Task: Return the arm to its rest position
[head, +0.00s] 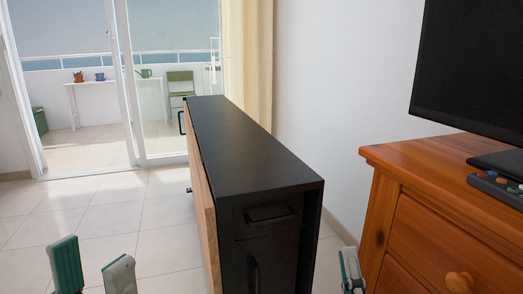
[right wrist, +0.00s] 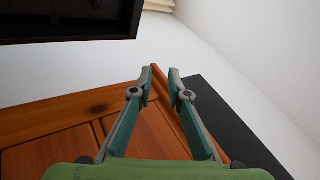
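My left gripper (head: 93,254) is at the lower left of the head view, with its two green-and-grey fingers spread apart and nothing between them. My right gripper (head: 350,262) shows only in part at the bottom of the head view, between the black cabinet and the wooden dresser. In the right wrist view the right gripper (right wrist: 161,74) has its fingertips a small gap apart, with nothing between them. Most of both arms is out of view.
A narrow black cabinet (head: 245,150) stands in the middle. The wooden dresser (head: 430,215) on the right bears a television (head: 475,65) and a remote-like object (head: 495,184). Tiled floor (head: 110,210) is clear at left, before a glass door (head: 160,80).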

